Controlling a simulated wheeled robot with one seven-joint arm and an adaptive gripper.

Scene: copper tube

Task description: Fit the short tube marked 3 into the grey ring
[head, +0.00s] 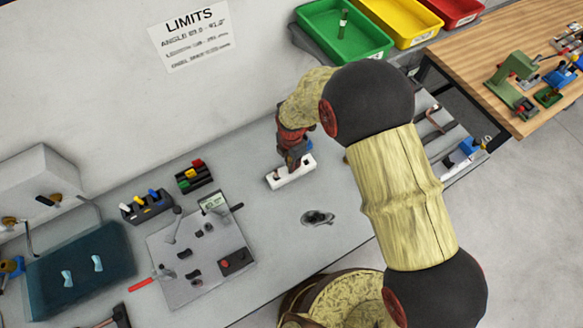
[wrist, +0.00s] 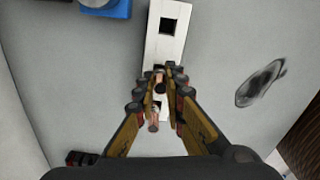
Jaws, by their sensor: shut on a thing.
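My gripper (head: 293,160) points down over the white block (head: 277,182). In the wrist view my gripper (wrist: 159,82) is closed around a short copper tube (wrist: 158,78), which is at the block or just above it. I cannot tell whether it is clear of its hole. A second copper piece (wrist: 153,122) shows closer to the wrist, between the fingers. No number is readable on either. A grey oval piece (head: 318,218), possibly the grey ring, lies right of the block. It also shows in the wrist view (wrist: 261,83).
The white block has an empty square hole (wrist: 169,26). A grey plate with fittings (head: 200,265), a dark tool holder (head: 146,206) and a rack of coloured pieces (head: 190,177) stand to the left. Green, yellow and red bins are behind. The bench around the oval piece is clear.

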